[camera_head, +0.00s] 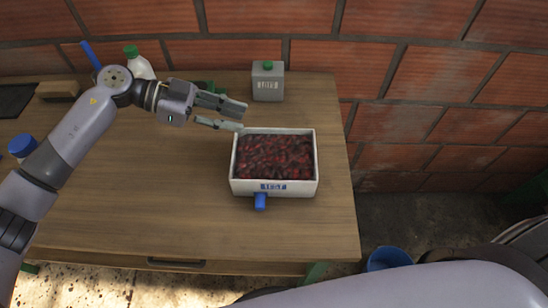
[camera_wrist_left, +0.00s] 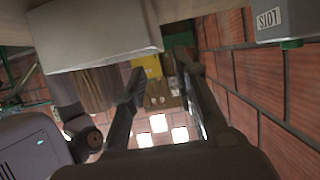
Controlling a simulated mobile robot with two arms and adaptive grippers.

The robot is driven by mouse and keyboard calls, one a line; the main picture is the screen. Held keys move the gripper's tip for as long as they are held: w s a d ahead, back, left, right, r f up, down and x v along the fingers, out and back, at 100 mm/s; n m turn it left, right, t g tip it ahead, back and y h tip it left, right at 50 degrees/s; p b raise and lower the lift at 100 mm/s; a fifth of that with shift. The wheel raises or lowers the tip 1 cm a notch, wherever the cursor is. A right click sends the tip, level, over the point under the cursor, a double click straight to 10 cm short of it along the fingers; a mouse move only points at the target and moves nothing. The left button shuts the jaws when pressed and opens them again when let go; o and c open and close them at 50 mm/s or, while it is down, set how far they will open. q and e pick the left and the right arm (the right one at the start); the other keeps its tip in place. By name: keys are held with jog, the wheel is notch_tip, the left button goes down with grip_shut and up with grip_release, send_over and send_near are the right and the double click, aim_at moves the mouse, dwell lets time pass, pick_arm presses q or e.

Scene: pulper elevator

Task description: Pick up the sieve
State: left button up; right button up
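No sieve can be picked out for certain. A white box (camera_head: 275,187) with a blue tab or handle (camera_head: 260,201) at its front stands on the wooden table, full of dark red cherries (camera_head: 273,157). Its pale side also appears to show at the top of the left wrist view (camera_wrist_left: 95,38). My left gripper (camera_head: 243,116) is open and empty, just above and behind the box's back left corner, its fingers pointing right. Both fingers show apart in the left wrist view (camera_wrist_left: 160,65). My right gripper is out of sight.
A grey canister (camera_head: 267,86) with a green cap stands at the table's back edge, near my left fingers. A green-capped white bottle (camera_head: 140,64), a brown block (camera_head: 58,89) and a blue-lidded jar (camera_head: 22,146) are at left. The table's front middle is clear. A brick wall (camera_head: 440,90) closes the back.

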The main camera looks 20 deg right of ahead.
aim_at(274, 162)
pick_arm(q)
jog(key=p+x, duration=0.1)
jog(key=x, duration=0.7)
jog(key=shift+d, duration=0.25)
jog(key=shift+a, duration=0.1)
jog(key=shift+c, duration=0.4)
grip_shut()
